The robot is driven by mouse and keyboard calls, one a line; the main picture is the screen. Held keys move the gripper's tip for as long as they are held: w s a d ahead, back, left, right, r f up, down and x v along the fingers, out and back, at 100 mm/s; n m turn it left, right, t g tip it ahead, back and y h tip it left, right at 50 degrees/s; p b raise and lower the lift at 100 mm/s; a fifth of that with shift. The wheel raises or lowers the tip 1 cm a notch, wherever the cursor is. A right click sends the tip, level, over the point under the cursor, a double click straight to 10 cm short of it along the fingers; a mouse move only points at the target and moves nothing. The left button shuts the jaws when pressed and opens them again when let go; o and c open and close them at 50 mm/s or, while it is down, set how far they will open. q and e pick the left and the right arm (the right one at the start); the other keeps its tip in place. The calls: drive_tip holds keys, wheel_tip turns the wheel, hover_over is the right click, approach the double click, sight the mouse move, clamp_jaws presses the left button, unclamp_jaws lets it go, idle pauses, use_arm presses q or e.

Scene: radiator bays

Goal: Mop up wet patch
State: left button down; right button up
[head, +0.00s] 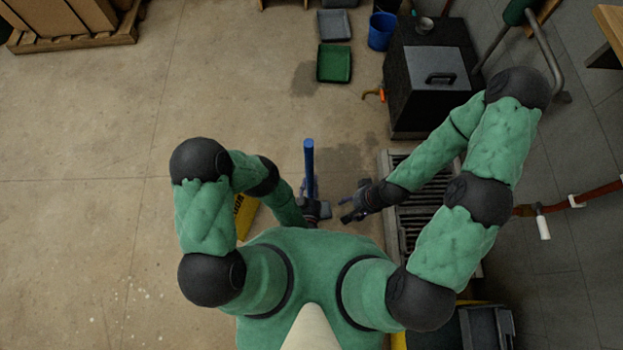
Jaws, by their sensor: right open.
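A blue upright pole (309,160), which looks like a mop handle, stands in front of my body in the head view. Its lower end is hidden around my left gripper. My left gripper (318,209) is right at the pole's lower visible part; whether its fingers close on the pole is too small to tell. My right gripper (350,214) is open and empty, just right of the pole and apart from it. A dark wet-looking patch (345,165) lies on the concrete floor right of the pole. Another dark patch (303,78) lies beside the green tray.
A floor grate (392,222) and a black box (432,75) stand on the right. A green tray (334,63), a grey tray (334,25) and a blue bucket (381,31) are at the back. A yellow object (243,215) is partly hidden by my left arm.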

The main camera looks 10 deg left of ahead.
use_arm(q)
drive_tip(key=w+a+b, duration=0.1)
drive_tip(key=w+b, duration=0.1)
drive_tip(key=w, duration=1)
drive_tip(key=shift+w+a+g, duration=0.15)
drive_tip(key=shift+a+g, duration=0.1)
drive_tip(key=shift+g, duration=0.05)
idle(1.4)
drive_tip(key=w+a+b, duration=0.1)
drive_tip(key=w+b, duration=0.2)
drive_tip(key=w, duration=0.3)
drive_tip(key=shift+w, duration=0.4)
idle(0.4)
drive_tip(key=shift+r+p, duration=2.1)
drive_tip(key=shift+r, duration=0.8)
